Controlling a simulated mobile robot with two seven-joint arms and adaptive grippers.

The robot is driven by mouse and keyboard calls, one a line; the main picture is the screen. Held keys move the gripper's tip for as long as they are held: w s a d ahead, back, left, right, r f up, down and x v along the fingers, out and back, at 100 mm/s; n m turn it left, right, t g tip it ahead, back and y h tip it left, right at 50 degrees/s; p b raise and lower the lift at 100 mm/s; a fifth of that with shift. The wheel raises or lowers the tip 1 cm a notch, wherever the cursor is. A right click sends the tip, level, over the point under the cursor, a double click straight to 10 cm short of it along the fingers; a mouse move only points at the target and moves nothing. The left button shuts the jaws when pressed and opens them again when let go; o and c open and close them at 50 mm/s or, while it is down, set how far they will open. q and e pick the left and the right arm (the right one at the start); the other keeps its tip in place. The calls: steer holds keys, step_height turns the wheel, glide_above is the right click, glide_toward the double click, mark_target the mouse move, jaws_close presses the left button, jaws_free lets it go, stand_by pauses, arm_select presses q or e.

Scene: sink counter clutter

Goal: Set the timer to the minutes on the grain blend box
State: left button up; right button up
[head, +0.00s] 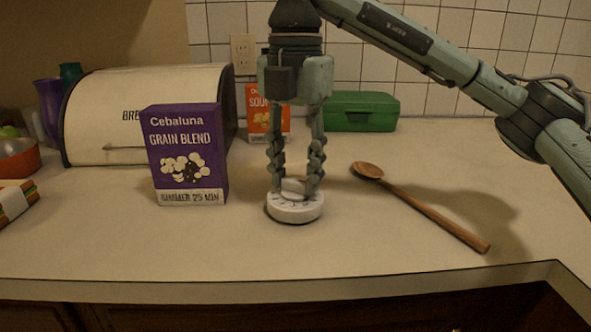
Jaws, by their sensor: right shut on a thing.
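The purple grain blend box (188,152) stands upright on the counter, left of centre in the head view. Its front reads "Cebaluna GRAIN BLEND", and the strip at the bottom seems to read "SIMMER 25 MIN". The timer (295,210) is a round white dial lying on the counter to the right of the box. My right gripper (294,188) points straight down over the timer, its fingers shut on the raised knob. The fingers partly cover the dial, and its marks are too small to read. My left gripper is not in view.
A wooden spoon (425,212) lies to the right of the timer. A cream bread box (140,115), an orange soup box (267,104) and a green case (362,111) stand behind. The counter in front of the timer is clear.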

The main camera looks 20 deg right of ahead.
mark_target(295, 180)
steer(key=shift+m, duration=0.7)
steer(key=o, duration=1.2)
steer(key=shift+c, duration=0.2)
step_height(295, 180, up, 12)
